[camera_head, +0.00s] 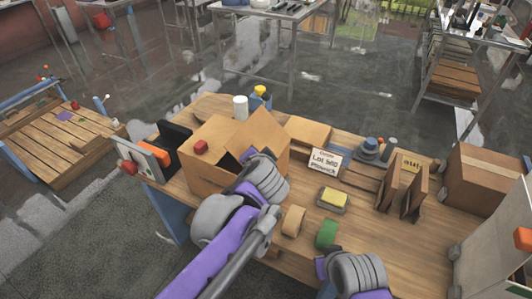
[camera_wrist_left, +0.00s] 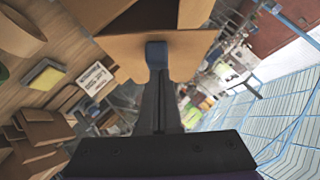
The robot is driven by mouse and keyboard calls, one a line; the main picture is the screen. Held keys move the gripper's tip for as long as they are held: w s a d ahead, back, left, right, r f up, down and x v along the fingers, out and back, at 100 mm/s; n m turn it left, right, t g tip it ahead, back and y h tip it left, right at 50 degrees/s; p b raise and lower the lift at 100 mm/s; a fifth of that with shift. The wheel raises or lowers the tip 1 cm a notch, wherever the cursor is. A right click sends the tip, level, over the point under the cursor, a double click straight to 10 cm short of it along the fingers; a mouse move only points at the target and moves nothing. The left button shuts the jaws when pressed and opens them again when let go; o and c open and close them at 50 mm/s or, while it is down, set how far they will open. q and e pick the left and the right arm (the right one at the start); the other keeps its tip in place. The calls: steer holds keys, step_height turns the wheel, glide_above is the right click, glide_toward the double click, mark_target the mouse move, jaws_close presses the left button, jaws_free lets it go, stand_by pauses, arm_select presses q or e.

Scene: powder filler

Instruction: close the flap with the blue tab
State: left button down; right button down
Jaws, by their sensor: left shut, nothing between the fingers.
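The open cardboard box (camera_head: 205,180) stands on the wooden table, with a raised flap (camera_head: 262,130) at its right back and a red tab (camera_head: 200,147) on another flap. My left gripper (camera_head: 250,156) is over the box opening, by the raised flap. In the left wrist view its fingers (camera_wrist_left: 158,85) are shut and empty, pointing at a cardboard flap (camera_wrist_left: 195,45). A dark blue piece (camera_wrist_left: 156,54), apparently the blue tab, shows at the fingertips; contact is unclear. My right gripper (camera_head: 321,266) is low at the table's front, its fingers not distinguishable.
Brown upright panels (camera_head: 413,195) and a closed carton (camera_head: 483,178) are farther right. A white cylinder (camera_head: 240,107) stands behind the box.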

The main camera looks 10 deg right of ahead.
mark_target(238, 152)
arm_select(q)
steer(key=shift+w+a+f+n+g+h, duration=0.25)
steer(key=shift+w+a+n+g+h, duration=0.25)
steer(key=shift+a, duration=0.3)
steer(key=shift+w+a+f+n+g+h+b, duration=0.3)
steer(key=shift+w+a+f+n+g+h, duration=0.1)
steer(key=shift+a+h, duration=0.15)
steer(key=shift+w+a+f+n+g+h+b, duration=0.3)
steer(key=shift+a+f+g+h, duration=0.1)
steer(key=shift+a+h, duration=0.15)
steer(key=shift+w+a+f, duration=0.4)
steer(key=shift+a+f, duration=0.2)
steer(key=shift+f, duration=0.15)
arm_select(e)
steer(key=shift+s+a+f, duration=0.15)
steer(key=shift+a+f, duration=0.05)
steer(key=shift+f, duration=0.4)
steer(key=shift+s+a+f, duration=0.1)
steer(key=shift+a+f, duration=0.1)
steer(key=shift+f, duration=0.35)
